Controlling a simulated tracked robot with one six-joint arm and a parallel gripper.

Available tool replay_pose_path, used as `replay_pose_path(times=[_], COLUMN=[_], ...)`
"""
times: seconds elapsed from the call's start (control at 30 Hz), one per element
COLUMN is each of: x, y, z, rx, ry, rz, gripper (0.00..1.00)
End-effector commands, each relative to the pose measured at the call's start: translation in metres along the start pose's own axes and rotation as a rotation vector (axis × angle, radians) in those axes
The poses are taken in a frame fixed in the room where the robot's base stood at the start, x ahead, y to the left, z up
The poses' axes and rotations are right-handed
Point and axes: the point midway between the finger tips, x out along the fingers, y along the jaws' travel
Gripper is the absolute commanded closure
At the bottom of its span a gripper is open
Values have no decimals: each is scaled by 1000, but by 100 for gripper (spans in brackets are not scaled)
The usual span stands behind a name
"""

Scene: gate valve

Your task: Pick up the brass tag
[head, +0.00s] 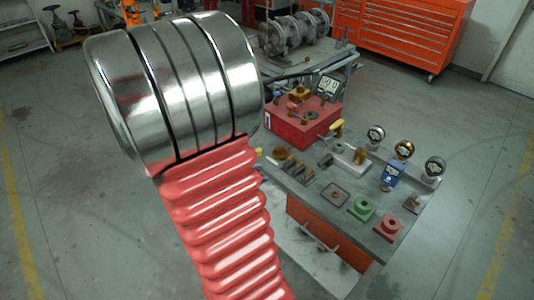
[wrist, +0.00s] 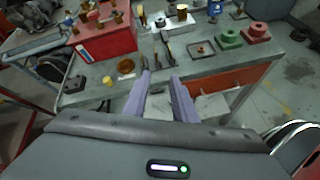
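A flat, round, brass-brown disc (wrist: 125,66) lies on the grey workbench (wrist: 95,92) in the wrist view. It looks like the brass tag, but I cannot make out any marking. My gripper (wrist: 160,76) is open and empty, with its two lavender fingers reaching over the front edge of the bench. The disc is ahead and to the left of the fingertips, apart from them.
A red box (head: 300,118) with brass fittings stands behind. A small yellow piece (wrist: 107,80) sits near the disc. To the right are a square tray (head: 334,195), a green block (head: 361,208) and a blue box (head: 391,173).

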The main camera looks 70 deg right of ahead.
Motion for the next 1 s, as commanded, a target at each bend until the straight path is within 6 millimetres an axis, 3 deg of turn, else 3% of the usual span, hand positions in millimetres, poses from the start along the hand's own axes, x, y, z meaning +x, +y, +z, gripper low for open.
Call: replay_pose_path(times=[0.1,0.33,1.0], x=[30,71,91], y=[0,1,3], z=[-2,-10,-12], rx=[-133,-331,-379], ry=[-56,-112,-121], rz=[14,54,66], gripper=[75,75,75])
